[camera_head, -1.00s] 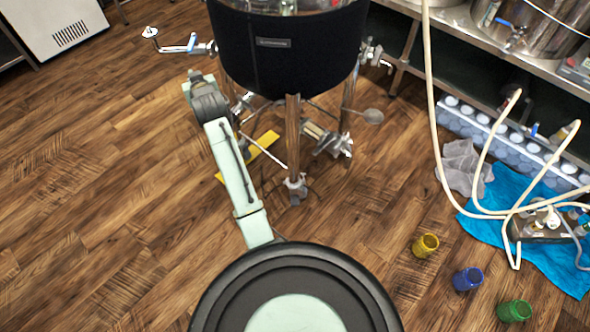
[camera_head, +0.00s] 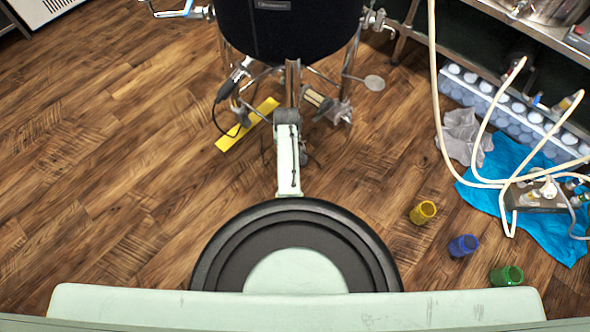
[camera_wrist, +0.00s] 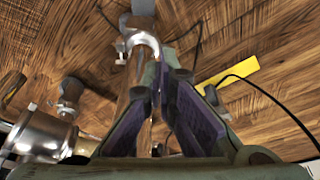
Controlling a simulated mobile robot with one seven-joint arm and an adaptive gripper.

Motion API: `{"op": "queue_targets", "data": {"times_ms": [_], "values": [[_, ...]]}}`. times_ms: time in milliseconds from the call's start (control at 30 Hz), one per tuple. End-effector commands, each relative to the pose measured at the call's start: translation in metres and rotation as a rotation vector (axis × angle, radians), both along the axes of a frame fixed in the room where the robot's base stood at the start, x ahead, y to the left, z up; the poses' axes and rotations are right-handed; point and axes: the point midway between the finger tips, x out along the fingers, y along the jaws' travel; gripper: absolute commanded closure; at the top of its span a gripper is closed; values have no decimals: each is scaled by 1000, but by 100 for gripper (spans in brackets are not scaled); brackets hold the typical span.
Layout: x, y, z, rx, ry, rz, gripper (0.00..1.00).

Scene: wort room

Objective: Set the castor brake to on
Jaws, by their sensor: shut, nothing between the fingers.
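The black-jacketed vessel (camera_head: 285,32) stands on metal legs (camera_head: 346,70) at the top of the head view. The front leg's foot, where a castor showed earlier, is behind my arm. In the wrist view, a grey, castor-like part (camera_wrist: 142,9) with bright metal fittings is at the top, just beyond my fingertips. I cannot make out the brake lever or its setting. My gripper (camera_wrist: 164,70) is shut and empty, its dark purple fingers converging near the metal leg (camera_wrist: 131,103). I cannot tell whether they touch anything. My arm hides the gripper in the head view.
A yellow strip (camera_head: 246,125) and a dark cable (camera_head: 218,118) lie under the vessel. A blue cloth (camera_head: 535,180) with pale hoses is at the right. Yellow (camera_head: 423,212), blue (camera_head: 462,245) and green (camera_head: 507,275) containers stand on the floor. The left floor is clear.

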Motion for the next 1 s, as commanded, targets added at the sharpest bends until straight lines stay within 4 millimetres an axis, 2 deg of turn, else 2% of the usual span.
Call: {"op": "queue_targets", "data": {"times_ms": [100, 300, 767, 1000], "values": [[-24, -17, -23, -6, 84, -29, 100], [-46, -30, -40, -8, 155, -53, 100], [-48, -31, -44, -8, 162, -55, 100], [-47, -31, -62, -8, 161, -55, 100]]}}
